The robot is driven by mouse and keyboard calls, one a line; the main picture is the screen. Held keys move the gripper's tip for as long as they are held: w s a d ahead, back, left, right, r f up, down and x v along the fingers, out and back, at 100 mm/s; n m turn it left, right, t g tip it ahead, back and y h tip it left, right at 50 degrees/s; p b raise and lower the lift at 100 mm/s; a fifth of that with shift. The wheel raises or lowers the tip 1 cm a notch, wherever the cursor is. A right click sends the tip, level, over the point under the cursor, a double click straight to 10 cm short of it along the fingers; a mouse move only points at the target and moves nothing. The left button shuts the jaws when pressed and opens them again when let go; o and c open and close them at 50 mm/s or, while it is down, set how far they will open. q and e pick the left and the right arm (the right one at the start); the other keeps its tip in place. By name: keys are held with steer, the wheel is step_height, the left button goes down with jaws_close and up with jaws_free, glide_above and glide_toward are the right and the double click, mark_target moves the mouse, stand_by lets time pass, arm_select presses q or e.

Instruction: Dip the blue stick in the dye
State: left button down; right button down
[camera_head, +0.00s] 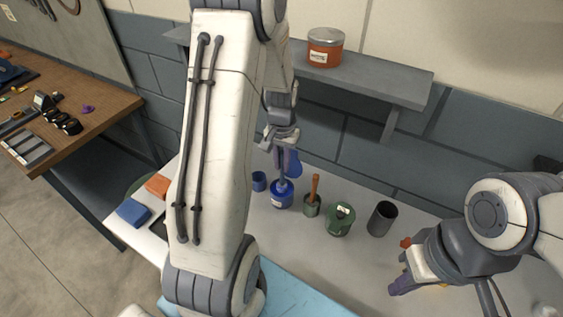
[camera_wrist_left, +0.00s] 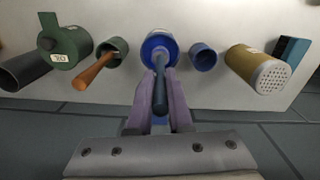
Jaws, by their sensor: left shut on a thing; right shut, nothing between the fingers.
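My left gripper (camera_head: 286,163) is shut on the blue stick (camera_head: 282,172) and holds it about upright over the blue dye pot (camera_head: 283,199). The left wrist view shows the stick (camera_wrist_left: 160,92) between the purple fingers (camera_wrist_left: 160,100), its far end at the mouth of the blue pot (camera_wrist_left: 157,42). I cannot tell how deep the tip sits. My right gripper (camera_head: 399,284) is shut and empty, low at the right of the table, away from the pots.
A small blue cup (camera_head: 259,181) stands left of the pot. A shelf (camera_head: 385,83) holds an orange tin (camera_head: 325,48).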

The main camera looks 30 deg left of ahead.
mark_target(282, 153)
arm_select(q)
step_height(282, 153, up, 7)
steer(key=p, duration=0.6)
stand_by(0.4)
stand_by(0.4)
